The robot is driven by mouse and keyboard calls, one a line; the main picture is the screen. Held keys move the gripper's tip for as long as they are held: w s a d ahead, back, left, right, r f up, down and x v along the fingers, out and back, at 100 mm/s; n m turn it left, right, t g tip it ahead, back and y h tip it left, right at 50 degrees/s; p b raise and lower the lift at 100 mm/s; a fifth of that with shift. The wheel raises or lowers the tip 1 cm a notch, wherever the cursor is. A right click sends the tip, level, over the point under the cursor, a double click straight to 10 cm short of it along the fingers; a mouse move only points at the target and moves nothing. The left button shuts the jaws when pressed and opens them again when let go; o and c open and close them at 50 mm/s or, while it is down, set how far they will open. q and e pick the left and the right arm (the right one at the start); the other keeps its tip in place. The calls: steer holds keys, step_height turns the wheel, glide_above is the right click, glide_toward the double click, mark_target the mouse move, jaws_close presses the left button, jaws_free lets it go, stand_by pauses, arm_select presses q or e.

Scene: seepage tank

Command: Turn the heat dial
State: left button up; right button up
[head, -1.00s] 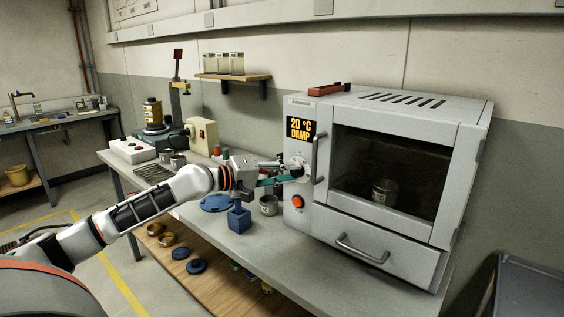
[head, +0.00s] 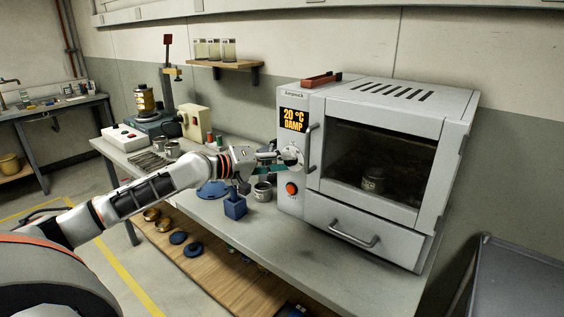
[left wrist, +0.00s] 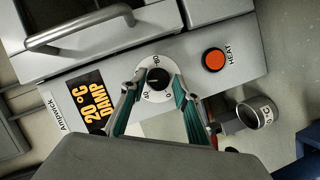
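In the head view the dial (head: 293,156) sits below the display (head: 293,120), which reads "20 °C DAMP". My left gripper (left wrist: 157,84) is open, with one teal-padded finger on each side of the dial. In the head view my left gripper (head: 278,160) is right at the panel and partly covers the dial. My right gripper is not in view.
The grey oven (head: 395,100) has a vertical door handle (head: 311,148) close to the dial. A red button (head: 291,189), labelled HEAT in the wrist view, is below it. A metal can (head: 262,191) and a blue block (head: 235,205) stand on the bench under my gripper.

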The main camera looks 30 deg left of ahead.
arm_select(q)
steer(key=shift+o, duration=0.3)
steer(key=shift+a, duration=0.1)
steer(key=v, duration=1.2)
stand_by(0.6)
stand_by(0.6)
